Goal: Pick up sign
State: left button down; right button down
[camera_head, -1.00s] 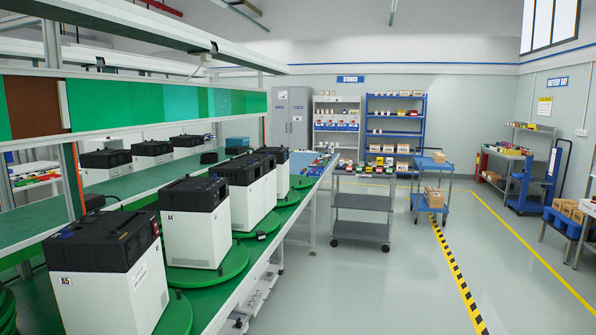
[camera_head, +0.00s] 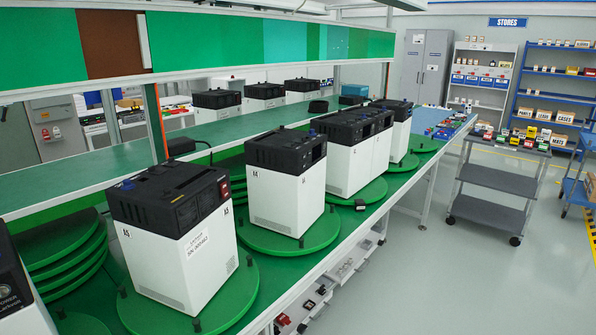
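A blue sign reading STORES (camera_head: 520,22) hangs high on the back wall at the upper right of the head view. No loose sign shows on the bench or the floor. Small white labels are on the fronts of the black-and-white units, such as the nearest full unit (camera_head: 190,262). Neither of my grippers is in view.
Black-topped white units stand on green turntables (camera_head: 240,305) along the green bench (camera_head: 95,185). A grey cabinet (camera_head: 422,68), shelving (camera_head: 482,78) and a blue rack (camera_head: 553,95) stand behind. A grey cart (camera_head: 495,182) stands at the right. Open floor lies between the bench and cart.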

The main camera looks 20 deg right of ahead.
aim_at(528, 144)
jog(key=i+l+z, duration=0.3)
jog(key=l+z, duration=0.15)
jog(key=i+l+z, duration=0.65)
jog(key=i+z, duration=0.2)
jog(key=i+l+z, duration=0.1)
jog(key=i+z, duration=0.3)
jog(key=i, duration=1.1)
jog(key=i+z, duration=0.1)
jog(key=i, duration=1)
jog(key=i+z, duration=0.1)
jog(key=i, duration=1)
jog(key=j, duration=0.05)
